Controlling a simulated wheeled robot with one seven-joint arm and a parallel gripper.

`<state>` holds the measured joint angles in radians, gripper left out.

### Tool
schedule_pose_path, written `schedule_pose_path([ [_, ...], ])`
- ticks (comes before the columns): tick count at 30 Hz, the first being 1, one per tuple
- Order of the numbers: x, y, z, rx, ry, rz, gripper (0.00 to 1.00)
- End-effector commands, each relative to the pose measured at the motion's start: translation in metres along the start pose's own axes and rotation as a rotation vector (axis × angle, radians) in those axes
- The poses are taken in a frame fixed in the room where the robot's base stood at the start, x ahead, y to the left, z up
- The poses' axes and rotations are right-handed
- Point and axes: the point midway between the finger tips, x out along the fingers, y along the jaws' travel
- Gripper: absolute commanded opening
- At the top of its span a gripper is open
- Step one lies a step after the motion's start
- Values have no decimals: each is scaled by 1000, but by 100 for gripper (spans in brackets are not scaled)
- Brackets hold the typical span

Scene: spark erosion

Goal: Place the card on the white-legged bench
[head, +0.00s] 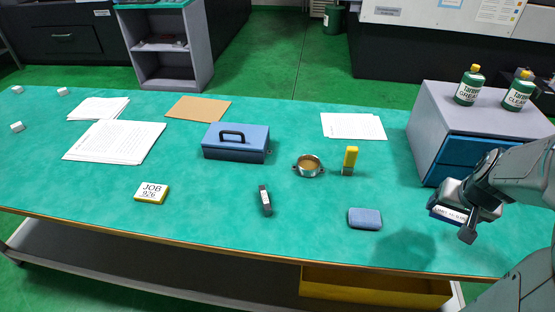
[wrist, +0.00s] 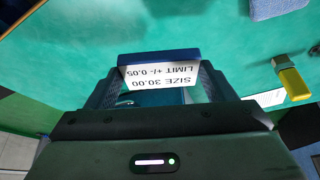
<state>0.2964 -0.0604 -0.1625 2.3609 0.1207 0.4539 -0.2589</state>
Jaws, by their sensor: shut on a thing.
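A card (head: 446,214) with a blue base and a white printed face is in my gripper (head: 462,210), at the right of the head view. In the wrist view the card (wrist: 160,75) reads "SIZE 30.00 LIMIT +/- 0.05", upside down, between the two fingers of my gripper (wrist: 158,82). My gripper is shut on it. The card is held above the right end of the teal-topped bench (head: 310,225), with a shadow on the top to its left. A pale leg shows at the bench's front right.
A grey drawer cabinet (head: 424,125) with two green bottles stands close behind my gripper. A blue sponge-like block (head: 364,218), a yellow-capped stick (head: 349,160), a round metal dish (head: 307,166), a dark marker-like item (head: 265,200), a blue box (head: 236,150) and a JOB 926 block (head: 151,193) lie leftward. The front right top is clear.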

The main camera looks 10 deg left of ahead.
Motion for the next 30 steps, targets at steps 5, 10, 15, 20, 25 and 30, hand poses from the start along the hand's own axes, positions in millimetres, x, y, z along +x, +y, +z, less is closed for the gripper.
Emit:
schedule_pose_path([
  [5, -16, 25, 17, 46, 2, 19, 53],
  [10, -22, 30, 21, 55, -1, 23, 53],
  [15, -15, 25, 17, 53, -3, 23, 53],
  [20, 10, 6, 4, 51, -6, 22, 53],
  [25, 39, -16, -13, 50, -5, 22, 53],
  [30, 64, -35, -27, 49, -4, 22, 53],
])
